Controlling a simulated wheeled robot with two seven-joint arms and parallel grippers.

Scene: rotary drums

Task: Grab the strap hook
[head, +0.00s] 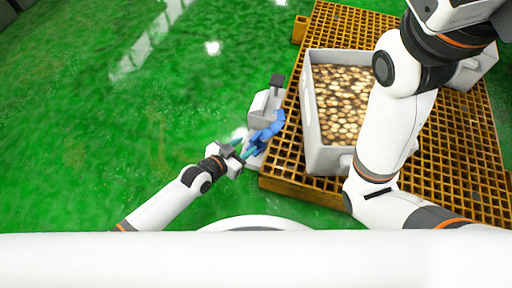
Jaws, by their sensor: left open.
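A blue piece (265,129), which looks like the strap hook, sits against a grey block-like fixture (262,104) at the left edge of the orange grating. Its exact shape is too small to tell. My left gripper (243,146) is open, right beside the lower left end of the blue piece. Its fingers overlap that end in the picture, and I cannot tell whether they touch it. My right arm rises over the grating at the right, and its gripper is outside the head view.
A grey bin (309,101) full of round brown and pale pieces (342,103) stands on the orange grating platform (287,160). My right arm covers part of the bin and grating. The green floor (130,110) at the left is clear.

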